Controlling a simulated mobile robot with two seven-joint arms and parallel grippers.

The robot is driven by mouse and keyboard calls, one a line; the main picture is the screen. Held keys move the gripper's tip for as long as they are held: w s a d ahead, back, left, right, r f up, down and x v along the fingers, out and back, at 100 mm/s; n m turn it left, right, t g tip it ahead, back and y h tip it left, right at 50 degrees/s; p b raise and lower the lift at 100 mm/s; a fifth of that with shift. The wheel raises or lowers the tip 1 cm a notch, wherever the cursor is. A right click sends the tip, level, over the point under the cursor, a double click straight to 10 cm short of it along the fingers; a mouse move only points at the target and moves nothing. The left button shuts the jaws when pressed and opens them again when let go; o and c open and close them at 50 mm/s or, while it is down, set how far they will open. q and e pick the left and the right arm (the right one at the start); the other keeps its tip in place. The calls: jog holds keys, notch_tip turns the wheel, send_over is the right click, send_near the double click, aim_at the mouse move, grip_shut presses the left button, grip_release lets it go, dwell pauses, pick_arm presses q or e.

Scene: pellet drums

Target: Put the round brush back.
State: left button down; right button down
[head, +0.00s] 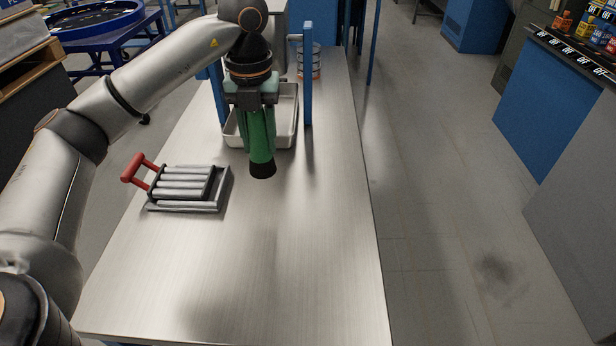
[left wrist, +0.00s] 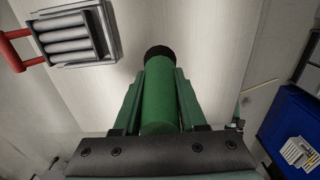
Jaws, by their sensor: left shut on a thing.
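The round brush (head: 263,170) is a green cylinder with a black end. It points down, with the black end lowest, in front of a blue-post frame (head: 308,85). My left gripper (head: 260,138) is shut on it and holds it over the table; the gap beneath is hard to judge. In the left wrist view the green body (left wrist: 159,110) lies between the two green fingers (left wrist: 158,90), with the black end (left wrist: 160,52) beyond them. The brush's upper part is hidden by the gripper. My right gripper is not in view.
A pale tray (head: 288,134) stands between the blue posts behind the brush. A grate of grey tubes (head: 183,184) with a red handle (head: 137,170) sits in a metal holder at left. A clear, orange-banded container (head: 309,62) stands behind. The table's (head: 240,270) near part is clear.

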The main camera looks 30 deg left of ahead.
pick_arm(q)
jog(key=w+d+f, duration=0.1)
jog(key=d+f, duration=0.1)
jog(key=f, duration=0.1)
jog(key=w+d+f+p, duration=0.1)
jog(key=w+d+f, duration=0.1)
jog(key=f, duration=0.2)
jog(key=w+d+f+p, duration=0.1)
jog(key=w+d+f, duration=0.1)
jog(key=f, duration=0.1)
jog(key=shift+w+d+f, duration=0.15)
jog(key=shift+w+d, duration=0.1)
jog(key=shift+d, duration=0.05)
jog(key=shift+f, duration=0.15)
jog(key=c, duration=0.9)
grip_release()
jog(key=shift+f, duration=0.15)
jog(key=o, duration=0.4)
jog(key=shift+o, duration=0.2)
